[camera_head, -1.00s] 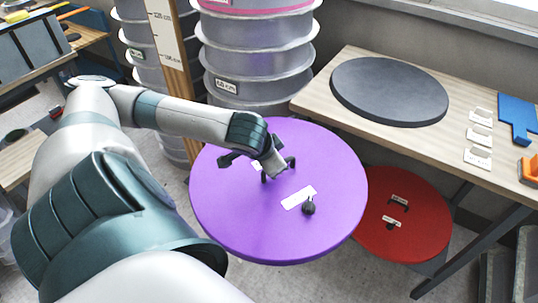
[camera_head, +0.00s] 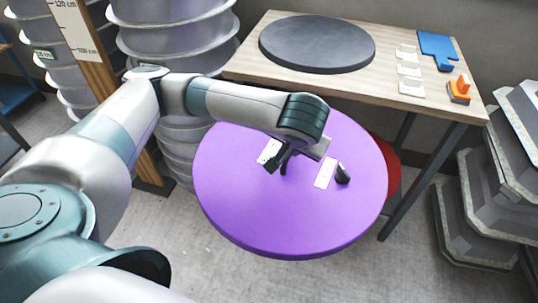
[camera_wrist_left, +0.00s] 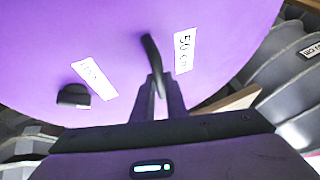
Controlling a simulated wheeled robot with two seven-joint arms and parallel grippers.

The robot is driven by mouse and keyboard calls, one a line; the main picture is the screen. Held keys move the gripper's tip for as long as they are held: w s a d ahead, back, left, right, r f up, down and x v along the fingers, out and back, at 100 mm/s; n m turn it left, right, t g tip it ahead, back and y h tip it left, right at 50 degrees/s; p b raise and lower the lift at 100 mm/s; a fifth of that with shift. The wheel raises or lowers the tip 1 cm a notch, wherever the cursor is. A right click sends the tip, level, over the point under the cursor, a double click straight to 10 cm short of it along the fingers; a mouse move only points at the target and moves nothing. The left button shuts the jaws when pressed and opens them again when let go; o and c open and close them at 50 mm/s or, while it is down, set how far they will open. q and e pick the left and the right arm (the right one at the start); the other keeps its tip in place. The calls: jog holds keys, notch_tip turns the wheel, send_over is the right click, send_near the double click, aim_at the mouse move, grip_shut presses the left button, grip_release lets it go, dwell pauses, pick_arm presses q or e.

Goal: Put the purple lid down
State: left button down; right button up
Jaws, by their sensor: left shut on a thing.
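The purple lid (camera_head: 290,215) is a large round disc with white labels and dark handles, held in the air in front of the table. It fills most of the left wrist view (camera_wrist_left: 110,35), where one label reads 50 cm. My left gripper (camera_head: 285,163) is over the middle of the lid, shut on its dark handle (camera_wrist_left: 151,52). A second dark knob (camera_head: 342,174) stands free on the lid to the right of the gripper. My right gripper is in neither view.
A wooden table (camera_head: 250,68) stands behind the lid, bearing a dark grey disc (camera_head: 318,43), white cards, a blue piece (camera_head: 438,46) and an orange block (camera_head: 460,90). A red lid (camera_head: 391,165) is partly hidden behind the purple one. Grey moulds are stacked left and right.

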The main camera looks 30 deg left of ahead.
aim_at(301, 165)
pick_arm(q)
jog(key=shift+w+d+r+b, duration=0.2)
jog(key=shift+d+r+b, duration=0.1)
jog(key=shift+d+r, duration=0.45)
jog(key=shift+w+d+r+b, duration=0.25)
jog(key=shift+d+r, duration=0.4)
jog(key=shift+r, duration=0.2)
jog(key=shift+s+a, duration=0.1)
jog(key=shift+a, duration=0.05)
